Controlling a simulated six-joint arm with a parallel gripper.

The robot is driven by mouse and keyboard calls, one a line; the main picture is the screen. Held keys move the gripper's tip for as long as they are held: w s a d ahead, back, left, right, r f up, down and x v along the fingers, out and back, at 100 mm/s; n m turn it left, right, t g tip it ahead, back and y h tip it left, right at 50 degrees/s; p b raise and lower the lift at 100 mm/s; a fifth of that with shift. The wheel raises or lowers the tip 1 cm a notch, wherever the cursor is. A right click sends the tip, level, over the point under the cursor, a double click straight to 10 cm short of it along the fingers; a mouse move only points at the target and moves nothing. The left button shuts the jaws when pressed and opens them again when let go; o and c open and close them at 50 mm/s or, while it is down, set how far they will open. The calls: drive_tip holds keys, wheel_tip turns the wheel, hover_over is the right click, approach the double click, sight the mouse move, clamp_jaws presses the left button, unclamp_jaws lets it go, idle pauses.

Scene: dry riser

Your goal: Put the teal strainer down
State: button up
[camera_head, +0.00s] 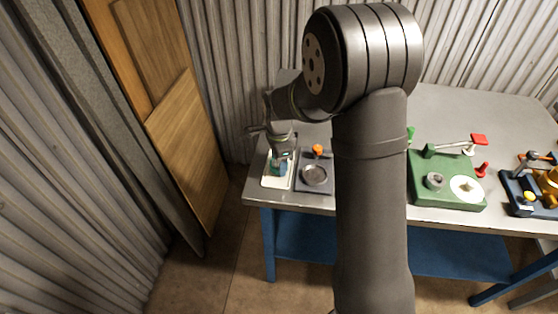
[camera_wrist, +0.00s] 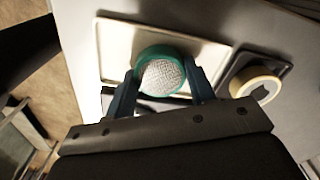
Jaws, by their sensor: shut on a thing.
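The teal strainer (camera_wrist: 161,77) is a round piece with a teal rim and a pale mesh face. My gripper (camera_wrist: 163,88) is shut on it, one finger at each side of the rim. In the wrist view the strainer shows over a cream tray (camera_wrist: 112,38); I cannot tell whether it touches the tray. In the head view my gripper (camera_head: 279,165) is low over the same tray (camera_head: 269,182) at the table's left end, and little of the strainer shows there.
A dark tray with a round metal cup (camera_head: 315,176) and an orange knob (camera_head: 318,150) stands just right. Farther right are a green fixture (camera_head: 450,187) with a red-tipped lever and a dark blue fixture (camera_head: 520,197). The table's left edge is close. My arm hides the table's middle.

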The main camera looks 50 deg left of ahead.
drive_tip(key=shift+f, duration=0.1)
drive_tip(key=o, duration=1)
wheel_tip(320, 180, up, 12)
drive_tip(key=shift+r, duration=0.15)
drive_tip(key=shift+f, duration=4.25)
